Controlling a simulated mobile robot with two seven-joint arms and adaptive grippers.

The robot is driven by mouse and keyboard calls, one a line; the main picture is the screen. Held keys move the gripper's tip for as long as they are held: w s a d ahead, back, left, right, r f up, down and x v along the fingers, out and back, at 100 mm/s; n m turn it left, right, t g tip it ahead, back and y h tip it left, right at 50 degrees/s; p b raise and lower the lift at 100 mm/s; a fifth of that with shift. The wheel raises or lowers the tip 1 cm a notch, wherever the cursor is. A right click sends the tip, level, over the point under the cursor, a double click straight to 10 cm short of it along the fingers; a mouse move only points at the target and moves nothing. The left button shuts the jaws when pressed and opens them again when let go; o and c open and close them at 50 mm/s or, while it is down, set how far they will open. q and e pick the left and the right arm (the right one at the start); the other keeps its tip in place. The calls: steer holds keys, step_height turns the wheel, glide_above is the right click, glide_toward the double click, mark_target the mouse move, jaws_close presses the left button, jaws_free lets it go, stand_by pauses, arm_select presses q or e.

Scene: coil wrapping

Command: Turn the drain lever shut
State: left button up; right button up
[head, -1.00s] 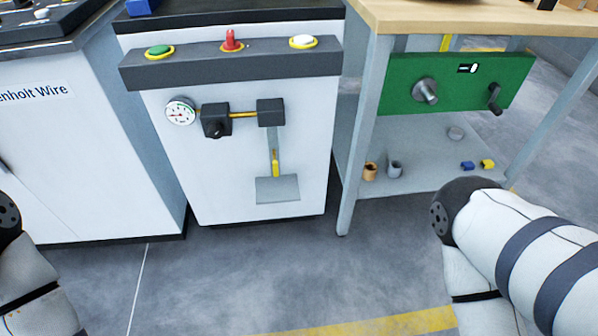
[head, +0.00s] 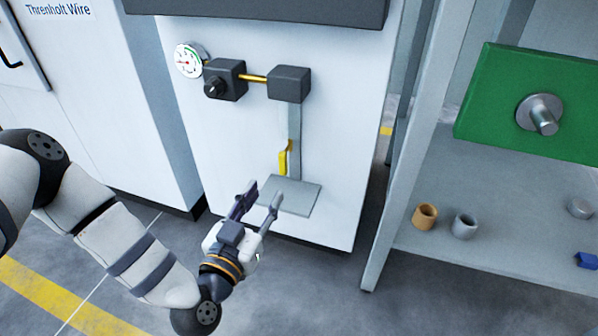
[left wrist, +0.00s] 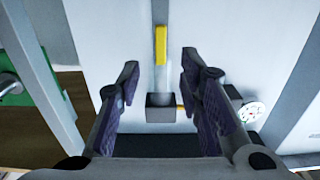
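The yellow drain lever (head: 284,158) is on the lower part of a thin grey vertical strip (head: 295,125) on the white cabinet front. It lies roughly along the strip, its long side up and down. My left gripper (head: 263,197) is open and empty, just below and in front of the lever, apart from it. Its fingertips overlap the grey plate (head: 303,198) in the head view. In the left wrist view the yellow lever (left wrist: 161,45) shows between and beyond the open fingers (left wrist: 160,72). My right gripper is not in view.
A gauge (head: 190,60), a black knob block (head: 225,80) and a dark block (head: 289,84) sit above the lever. A table leg (head: 405,150) stands to the right, with a lower shelf (head: 500,215) holding an orange cup (head: 424,216) and a grey cup (head: 464,226).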

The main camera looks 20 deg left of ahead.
mark_target(282, 167)
arm_select(q)
steer(key=w+b, duration=0.4)
steer(key=w, duration=0.6)
steer(key=shift+w+d+f, duration=0.1)
steer(key=shift+w+f, duration=0.05)
steer(key=shift+w, duration=0.45)
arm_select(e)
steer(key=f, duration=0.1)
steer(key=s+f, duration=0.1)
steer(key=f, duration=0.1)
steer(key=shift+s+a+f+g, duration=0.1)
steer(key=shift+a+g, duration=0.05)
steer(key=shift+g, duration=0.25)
arm_select(q)
steer(key=shift+c, duration=0.3)
jaws_close()
